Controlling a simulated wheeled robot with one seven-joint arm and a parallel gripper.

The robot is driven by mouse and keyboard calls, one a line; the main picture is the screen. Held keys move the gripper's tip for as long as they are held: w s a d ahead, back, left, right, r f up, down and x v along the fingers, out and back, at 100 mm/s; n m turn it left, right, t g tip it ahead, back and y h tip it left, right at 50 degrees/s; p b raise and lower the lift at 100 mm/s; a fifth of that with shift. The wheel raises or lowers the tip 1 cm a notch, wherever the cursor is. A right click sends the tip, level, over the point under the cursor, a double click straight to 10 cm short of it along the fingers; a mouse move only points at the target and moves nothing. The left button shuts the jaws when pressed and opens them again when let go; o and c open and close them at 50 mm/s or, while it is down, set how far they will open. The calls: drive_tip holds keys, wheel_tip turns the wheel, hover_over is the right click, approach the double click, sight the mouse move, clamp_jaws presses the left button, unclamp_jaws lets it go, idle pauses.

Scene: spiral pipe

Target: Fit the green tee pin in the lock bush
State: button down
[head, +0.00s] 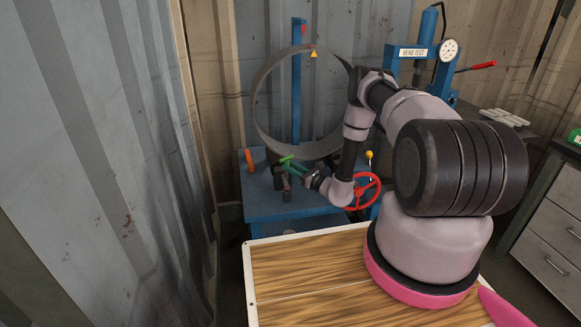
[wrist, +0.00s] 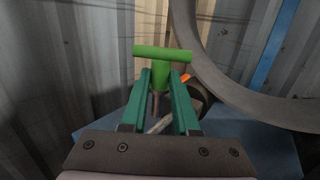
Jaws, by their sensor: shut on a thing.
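My gripper (wrist: 160,82) has two teal fingers shut on the green tee pin (wrist: 163,54). The pin's green crossbar lies across, just beyond the fingertips, and its stem runs down between the fingers. In the head view the pin (head: 286,158) shows as a small green piece at the end of my gripper (head: 296,168), above the blue bench. The lock bush cannot be made out for certain. A dark round part (wrist: 200,100) sits just right of the fingers in the wrist view, partly hidden by the right finger. Whether the pin touches anything is unclear.
A large grey ring (head: 262,122) stands on the blue bench (head: 262,206) behind my gripper. An orange piece (head: 249,160) is at the bench's left. A red handwheel (head: 373,188) is close to my forearm. A blue press with a gauge (head: 449,48) stands right.

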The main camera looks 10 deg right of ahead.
drive_tip(key=shift+f, duration=2.55)
drive_tip(key=shift+f, duration=2.75)
drive_tip(key=c, duration=0.6)
unclamp_jaws()
